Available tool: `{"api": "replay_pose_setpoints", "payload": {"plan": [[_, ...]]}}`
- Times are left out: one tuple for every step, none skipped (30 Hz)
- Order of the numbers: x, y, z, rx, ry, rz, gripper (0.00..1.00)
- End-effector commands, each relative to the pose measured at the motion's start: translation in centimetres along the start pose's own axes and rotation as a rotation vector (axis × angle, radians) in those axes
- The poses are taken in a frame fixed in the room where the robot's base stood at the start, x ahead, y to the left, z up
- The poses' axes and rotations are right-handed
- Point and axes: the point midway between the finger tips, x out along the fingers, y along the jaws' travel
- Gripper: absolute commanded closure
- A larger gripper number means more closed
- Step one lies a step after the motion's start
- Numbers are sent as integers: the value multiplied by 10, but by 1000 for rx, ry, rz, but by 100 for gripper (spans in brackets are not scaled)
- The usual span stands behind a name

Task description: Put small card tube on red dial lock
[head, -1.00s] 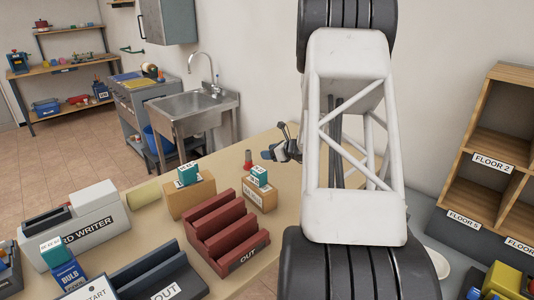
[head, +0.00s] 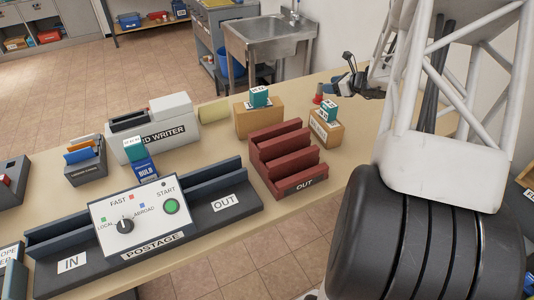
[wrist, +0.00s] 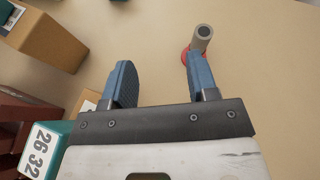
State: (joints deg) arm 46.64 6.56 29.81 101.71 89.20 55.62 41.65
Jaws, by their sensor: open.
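A small grey-brown card tube (wrist: 201,38) with a hollow top stands upright in the wrist view, near the tip of my right-hand finger. A red round piece (wrist: 186,53), seemingly the red dial lock, shows at its base, partly hidden by that finger. The tube appears to rest on it. In the head view the red piece (head: 318,99) is small, with the tube (head: 319,88) above it, beyond the small carton. My gripper (wrist: 160,75) is open, with bare table between its blue fingers. In the head view my gripper (head: 346,80) is just right of the tube.
A small carton (head: 326,128) and a larger one (head: 259,120) carry teal boxes. A stepped red OUT rack (head: 288,160) stands in front. The card writer (head: 155,128) and postage machine (head: 140,222) are further left. Bare table lies around the tube.

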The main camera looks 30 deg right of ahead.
Motion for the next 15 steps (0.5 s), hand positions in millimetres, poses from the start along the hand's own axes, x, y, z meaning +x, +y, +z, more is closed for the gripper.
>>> {"api": "replay_pose_setpoints", "payload": {"plan": [[3, 17, 16, -50, 10, 31, 46], [4, 27, 23, -80, 18, 49, 46], [6, 42, 33, -122, 29, 77, 46], [7, 53, 40, -157, 37, 98, 46], [8, 65, 48, -193, 46, 120, 46], [9, 81, 58, -242, 57, 151, 46], [9, 94, 65, -280, 65, 173, 46], [9, 107, 72, -318, 73, 197, 46], [8, 124, 81, -372, 84, 228, 46], [8, 137, 88, -412, 91, 252, 46], [7, 151, 94, -453, 99, 276, 46], [5, 169, 102, -509, 109, 309, 46], [3, 182, 108, -551, 116, 333, 46], [2, 195, 113, -594, 122, 357, 46], [-2, 212, 120, -649, 131, 389, 46]]}}
